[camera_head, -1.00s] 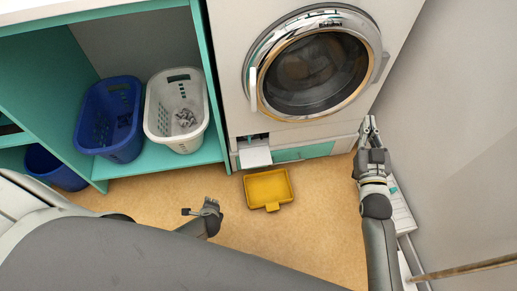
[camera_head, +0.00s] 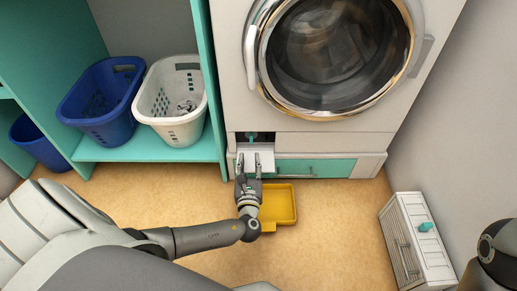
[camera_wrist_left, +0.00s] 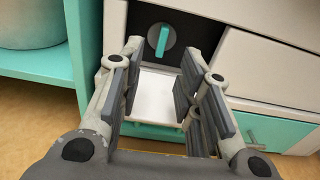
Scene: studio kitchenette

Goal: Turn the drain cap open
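The drain cap (camera_head: 253,137) sits in a dark recess at the lower left front of the washing machine (camera_head: 235,75). In the left wrist view the drain cap (camera_wrist_left: 162,40) is a round grey knob with an upright teal grip. The white flap (camera_wrist_left: 157,95) below the recess is folded down. My left gripper (camera_head: 249,160) is over the flap, in front of the recess. In the left wrist view its fingers (camera_wrist_left: 160,75) are spread apart and empty, with the cap beyond them and apart from them. My right gripper is out of view; only part of that arm shows at lower right.
A yellow tray (camera_head: 286,206) lies on the floor below the flap, partly behind my left gripper. A blue basket (camera_head: 100,105) and a white basket (camera_head: 160,112) stand on the teal shelf at left. A white box (camera_head: 405,235) stands on the floor at right.

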